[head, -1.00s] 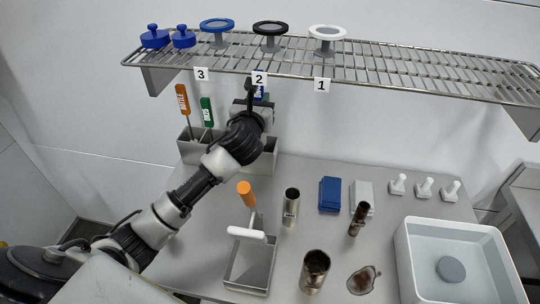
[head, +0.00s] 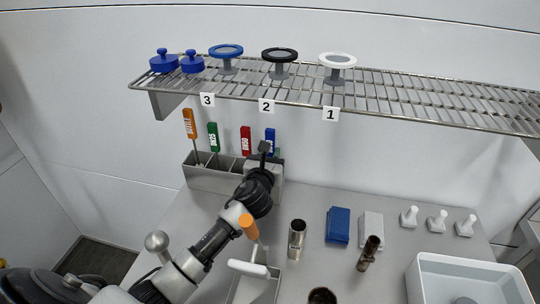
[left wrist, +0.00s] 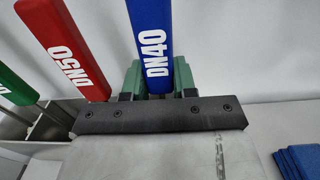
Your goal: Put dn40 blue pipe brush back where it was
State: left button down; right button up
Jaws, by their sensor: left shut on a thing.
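The blue DN40 pipe brush (head: 270,140) stands upright at the right end of the steel brush holder (head: 205,180). In the left wrist view its blue handle (left wrist: 150,40) shows the white DN40 label. My left gripper (head: 266,152) is shut on the brush low on its handle; its green fingers (left wrist: 158,82) show on either side of it in the left wrist view. The brush's lower part is hidden behind my gripper, so I cannot tell how deep it sits in the right compartment. My right gripper is not in view.
Red DN50 (head: 246,140), green DN25 (head: 213,136) and orange (head: 189,124) brushes stand in the holder to the left. A wire shelf (head: 400,92) hangs above.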

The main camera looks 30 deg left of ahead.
pick_arm(q)
jog(key=c, duration=1.3)
grip_release()
jog(key=shift+f, duration=0.15)
jog(key=shift+c, duration=0.2)
jog(key=o, duration=0.5)
jog(key=shift+c, duration=0.2)
jog(key=v, duration=0.7)
jog(key=shift+s+b, duration=0.2)
jog(key=shift+b, duration=0.15)
